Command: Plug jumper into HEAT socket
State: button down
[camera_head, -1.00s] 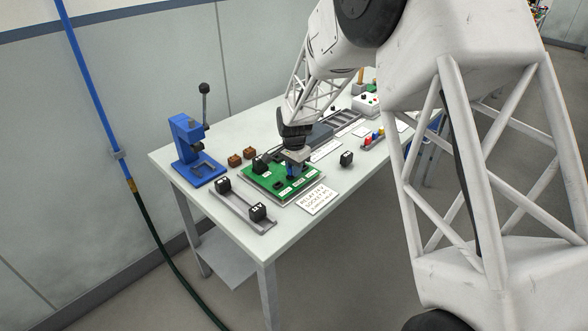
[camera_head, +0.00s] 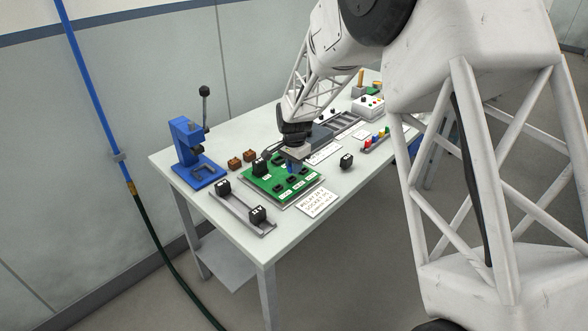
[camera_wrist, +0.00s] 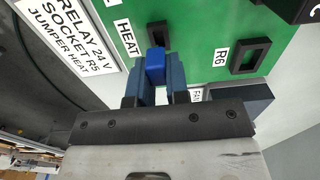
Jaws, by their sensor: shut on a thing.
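The jumper (camera_wrist: 155,60) is a small blue block between the fingers of my gripper (camera_wrist: 155,80) in the wrist view. The HEAT socket (camera_wrist: 158,30) is a black slot on the green board (camera_wrist: 195,22), beside the white HEAT label (camera_wrist: 126,38). The jumper's end appears just below that socket in the picture; I cannot tell whether they touch. In the head view my gripper (camera_head: 293,167) is over the right part of the green board (camera_head: 256,184), shut on the jumper, which is hard to make out there.
A socket labelled R6 (camera_wrist: 250,55) is right of the HEAT socket. A black relay (camera_head: 259,167) stands on the board. A rail with black blocks (camera_head: 240,213) lies in front, a blue press (camera_head: 190,155) at left, and a sign card (camera_head: 316,202) at the board's right corner.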

jog(key=shift+r, duration=0.95)
jog(key=w+d+r+n, duration=0.4)
jog(key=d+r, duration=0.3)
jog(key=d, duration=0.1)
jog(key=w+d+r+n, duration=0.5)
jog(key=d+r, duration=0.1)
jog(key=d, duration=0.2)
jog(key=shift+w+r, duration=0.25)
jog(key=shift+r, duration=0.15)
jog(key=w+d+f+m, duration=0.2)
jog(key=f+m, duration=0.3)
jog(key=m, duration=0.1)
jog(key=w+d+f+m, duration=0.3)
jog(key=f+m, duration=0.3)
jog(key=m, duration=0.1)
jog(key=shift+d+m, duration=0.3)
